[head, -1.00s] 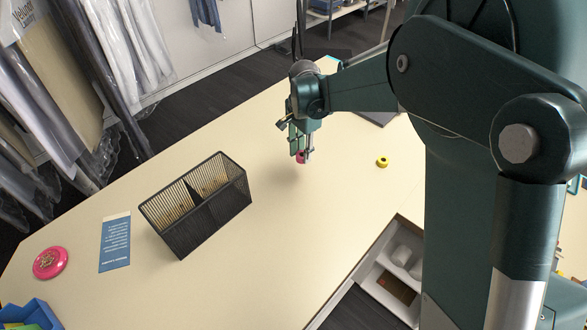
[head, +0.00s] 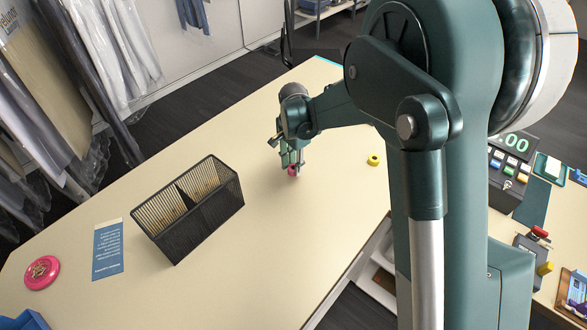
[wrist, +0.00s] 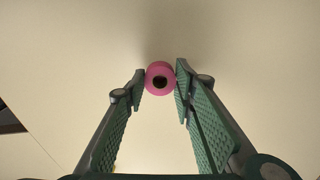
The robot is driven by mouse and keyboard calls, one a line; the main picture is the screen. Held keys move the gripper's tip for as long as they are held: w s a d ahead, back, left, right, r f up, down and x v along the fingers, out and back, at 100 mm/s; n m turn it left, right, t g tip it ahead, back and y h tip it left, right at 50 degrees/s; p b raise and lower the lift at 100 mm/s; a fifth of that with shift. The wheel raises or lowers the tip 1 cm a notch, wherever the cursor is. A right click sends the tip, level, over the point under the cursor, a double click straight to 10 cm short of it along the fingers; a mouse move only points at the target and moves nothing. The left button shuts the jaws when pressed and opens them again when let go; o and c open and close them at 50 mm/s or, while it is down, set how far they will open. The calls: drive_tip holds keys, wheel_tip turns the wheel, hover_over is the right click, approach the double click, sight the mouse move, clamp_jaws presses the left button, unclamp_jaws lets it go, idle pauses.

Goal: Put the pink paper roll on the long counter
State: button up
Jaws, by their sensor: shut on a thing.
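The pink paper roll (wrist: 154,73) is between the fingertips of my gripper (wrist: 160,82) in the wrist view, with its dark core hole facing the camera. My gripper is shut on it. In the head view the roll (head: 292,171) shows as a small pink patch at the tips of my gripper (head: 293,165). The long counter (head: 262,215) is pale cream and lies under the roll. I cannot tell whether the roll touches the counter top.
A black mesh bin (head: 190,210) with two compartments stands left of my gripper. A yellow roll (head: 373,160) lies to the right. A blue card (head: 108,250) and a pink dish (head: 42,272) lie at the left end. The counter around my gripper is clear.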

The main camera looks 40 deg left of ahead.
drive_tip(key=shift+f, duration=1)
drive_tip(key=shift+f, duration=0.15)
drive_tip(key=o, duration=0.8)
drive_tip(key=shift+r, duration=0.2)
wheel_tip(320, 180, up, 12)
idle(0.3)
idle(0.4)
